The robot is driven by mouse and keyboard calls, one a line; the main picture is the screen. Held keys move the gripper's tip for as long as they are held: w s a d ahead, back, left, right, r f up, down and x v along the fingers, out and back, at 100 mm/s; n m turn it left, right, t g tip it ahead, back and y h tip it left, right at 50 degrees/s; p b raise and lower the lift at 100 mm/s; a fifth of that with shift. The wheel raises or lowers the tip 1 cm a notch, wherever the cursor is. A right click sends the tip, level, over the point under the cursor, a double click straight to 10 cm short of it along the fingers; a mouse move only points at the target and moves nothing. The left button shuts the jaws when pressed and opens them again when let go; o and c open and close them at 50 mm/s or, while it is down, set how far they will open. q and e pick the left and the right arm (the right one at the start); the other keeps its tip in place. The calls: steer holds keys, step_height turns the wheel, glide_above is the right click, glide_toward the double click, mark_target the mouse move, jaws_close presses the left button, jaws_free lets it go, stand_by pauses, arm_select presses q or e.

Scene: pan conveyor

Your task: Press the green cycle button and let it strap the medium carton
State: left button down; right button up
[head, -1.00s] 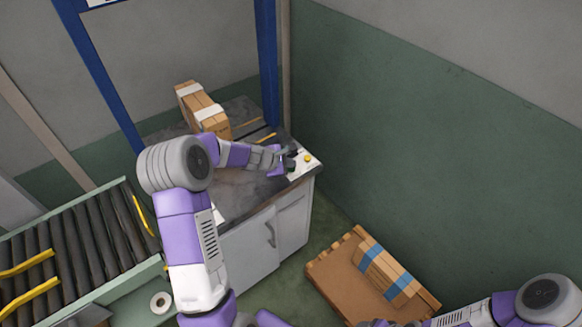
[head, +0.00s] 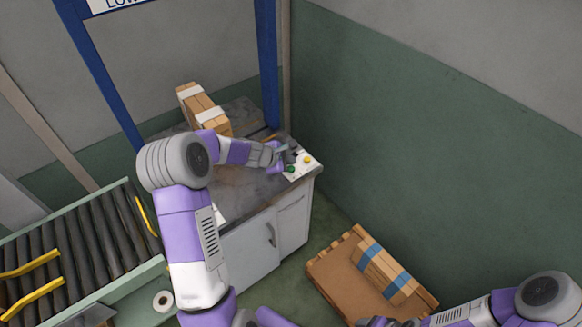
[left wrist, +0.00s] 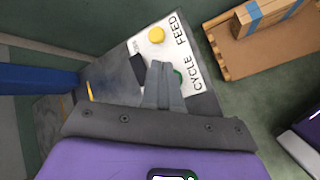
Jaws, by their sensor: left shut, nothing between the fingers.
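The medium carton (head: 212,117), brown with white bands, stands on the strapping machine's dark top (head: 240,192). The green cycle button (head: 290,169) sits on a white panel at the front right corner of that top. My left gripper (head: 283,152) is shut and empty, just above the panel and beside the green button. In the left wrist view the shut fingers (left wrist: 161,70) partly cover the green button (left wrist: 179,78); I cannot tell contact. My right arm enters at the bottom right; only an edge of its gripper end shows, and its fingers are out of frame.
A yellow button (head: 307,160) sits beside the green one, near the FEED label. A blue frame (head: 268,65) rises over the machine. A roller conveyor (head: 85,240) is at left. A wooden pallet (head: 335,275) on the floor bears a carton with blue bands (head: 385,272).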

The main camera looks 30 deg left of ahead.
arm_select(q)
steer(key=shift+r+p, duration=1.7)
steer(key=shift+r, duration=0.6)
steer(key=shift+f, duration=0.1)
